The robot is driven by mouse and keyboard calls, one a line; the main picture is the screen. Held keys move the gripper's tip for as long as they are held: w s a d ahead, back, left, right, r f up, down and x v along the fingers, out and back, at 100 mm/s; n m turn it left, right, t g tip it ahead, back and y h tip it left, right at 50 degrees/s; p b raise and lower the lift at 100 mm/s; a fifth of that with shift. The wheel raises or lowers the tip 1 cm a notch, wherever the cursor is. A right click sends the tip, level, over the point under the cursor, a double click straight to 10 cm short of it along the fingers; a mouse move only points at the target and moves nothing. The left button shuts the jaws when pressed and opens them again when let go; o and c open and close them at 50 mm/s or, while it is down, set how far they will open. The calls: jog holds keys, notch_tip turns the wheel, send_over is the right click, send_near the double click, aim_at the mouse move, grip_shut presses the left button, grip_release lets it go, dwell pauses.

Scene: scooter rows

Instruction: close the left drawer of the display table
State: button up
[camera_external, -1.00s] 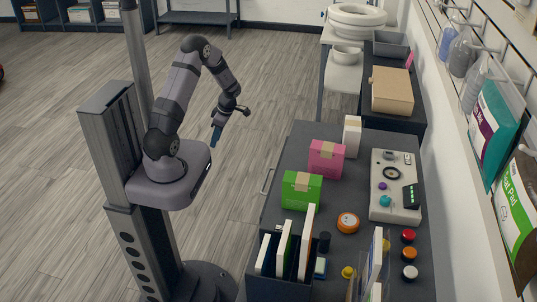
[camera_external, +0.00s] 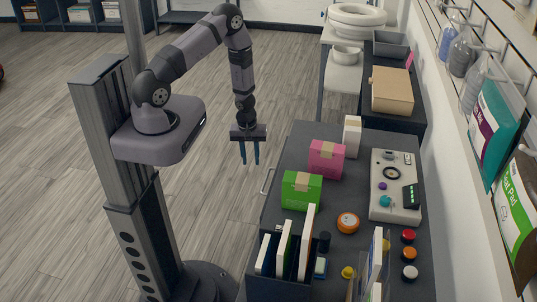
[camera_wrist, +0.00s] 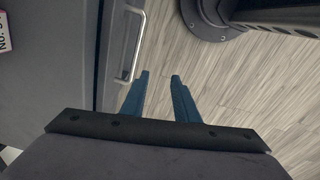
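The dark grey display table (camera_external: 288,150) stands right of my arm in the external view. A pale bar handle (camera_external: 267,181) sticks out from its left side. In the wrist view the handle (camera_wrist: 131,45) is on a narrow grey drawer front (camera_wrist: 110,55) beside the table top (camera_wrist: 55,75). How far the drawer stands out is hard to tell. My gripper (camera_external: 251,163) points down, just left of the table and near the handle, touching nothing visible. Its two blue fingers (camera_wrist: 159,76) are apart and empty; the left one is close to the handle's end in the wrist view.
A green box (camera_external: 301,190), a pink box (camera_external: 326,158), an orange tape roll (camera_external: 347,222) and a control panel (camera_external: 395,190) stand on the table. A file holder (camera_external: 268,287) is at its front.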

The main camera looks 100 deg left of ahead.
jog(key=shift+m+t+h, duration=0.4)
jog(key=shift+m+t, duration=0.5)
jog(key=shift+w+d+f+b, duration=0.25)
jog(key=shift+w+f+b, duration=0.45)
jog(key=shift+w+f, duration=0.3)
jog(key=shift+w+d+f+b, duration=0.2)
jog(key=shift+w+f+b, duration=0.55)
jog(key=shift+f, duration=0.5)
jog(key=shift+w+d+f+b, duration=0.25)
jog(key=shift+w+f+b, duration=0.4)
jog(key=shift+w+f, duration=0.35)
jog(key=shift+s+f, duration=0.1)
grip_shut()
